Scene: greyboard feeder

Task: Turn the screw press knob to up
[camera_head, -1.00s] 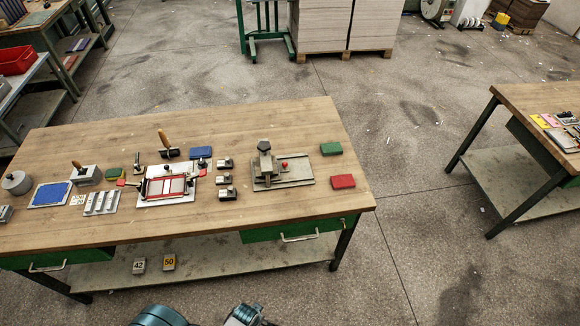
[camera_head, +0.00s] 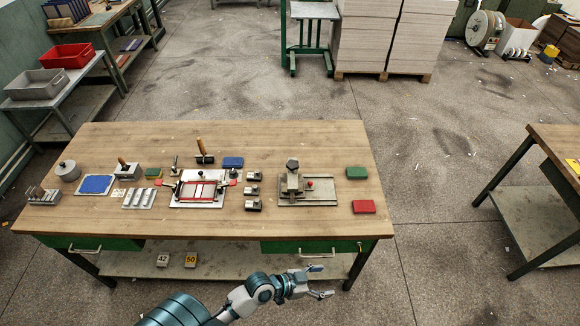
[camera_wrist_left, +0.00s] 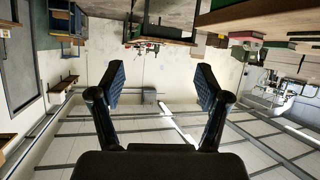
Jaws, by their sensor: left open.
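The screw press (camera_head: 292,180) stands on the right half of the wooden workbench, on a flat grey base plate. Its dark star-shaped knob (camera_head: 292,164) sits on top of the post, and a small red ball shows beside the post. My left gripper (camera_head: 322,282) is open and empty, low in front of the bench's front edge, below and apart from the press. In the left wrist view its two blue-padded fingers (camera_wrist_left: 160,88) are spread wide with nothing between them. The right gripper does not show.
The workbench (camera_head: 330,222) also holds a red block (camera_head: 363,206), a green block (camera_head: 356,173), several small metal blocks and a red-framed fixture (camera_head: 200,190). Green drawers (camera_head: 310,247) sit under its front edge. Another table (camera_head: 555,145) stands at the right.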

